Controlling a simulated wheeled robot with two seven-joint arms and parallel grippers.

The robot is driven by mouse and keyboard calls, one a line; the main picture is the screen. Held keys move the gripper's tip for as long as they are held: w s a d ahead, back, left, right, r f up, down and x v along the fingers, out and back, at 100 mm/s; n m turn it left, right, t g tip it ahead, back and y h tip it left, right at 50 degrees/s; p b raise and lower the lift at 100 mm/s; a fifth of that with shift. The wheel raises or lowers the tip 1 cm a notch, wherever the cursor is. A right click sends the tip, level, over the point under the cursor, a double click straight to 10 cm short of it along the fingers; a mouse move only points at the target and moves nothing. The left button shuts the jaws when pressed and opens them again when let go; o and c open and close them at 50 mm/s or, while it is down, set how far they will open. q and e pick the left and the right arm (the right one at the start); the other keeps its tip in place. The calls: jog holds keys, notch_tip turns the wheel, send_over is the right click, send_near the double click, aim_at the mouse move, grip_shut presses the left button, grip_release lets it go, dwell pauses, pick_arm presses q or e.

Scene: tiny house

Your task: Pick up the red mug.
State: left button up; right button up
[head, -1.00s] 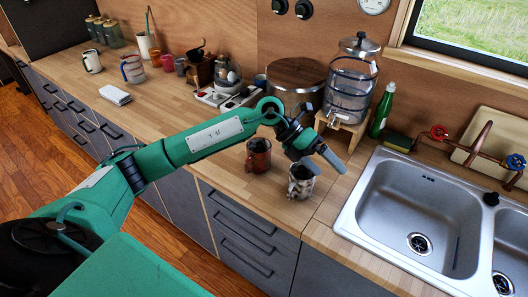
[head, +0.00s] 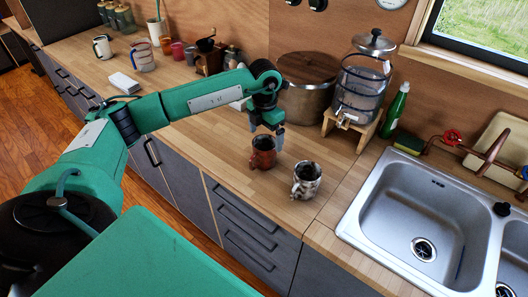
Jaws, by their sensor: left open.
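The red mug (head: 263,153) stands upright on the wooden counter, with its dark inside visible from above. A white-and-dark patterned mug (head: 307,181) stands just to its right and nearer the front edge. My left gripper (head: 266,129) points down above and slightly behind the red mug, open, with its fingers apart. Whether a finger touches the mug's rim I cannot tell. My right gripper is not in view.
A large pot with a wooden lid (head: 306,84) and a glass drink dispenser (head: 360,92) stand behind. The sink (head: 420,232) is at the right. Small mugs and a coffee grinder (head: 208,52) stand farther left. The counter left of the red mug (head: 205,140) is clear.

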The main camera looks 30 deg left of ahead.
aim_at(265, 147)
pick_arm(q)
notch_tip(265, 147, down, 5)
jog(key=p, duration=0.2)
jog(key=shift+s+f+p, duration=0.1)
jog(key=shift+f+p, duration=0.05)
jog(key=shift+p, duration=0.25)
jog(key=shift+f, duration=0.35)
jog(key=shift+c, duration=0.5)
jog(key=c, duration=1.1)
jog(key=shift+c, duration=0.3)
jog(key=shift+r, duration=0.15)
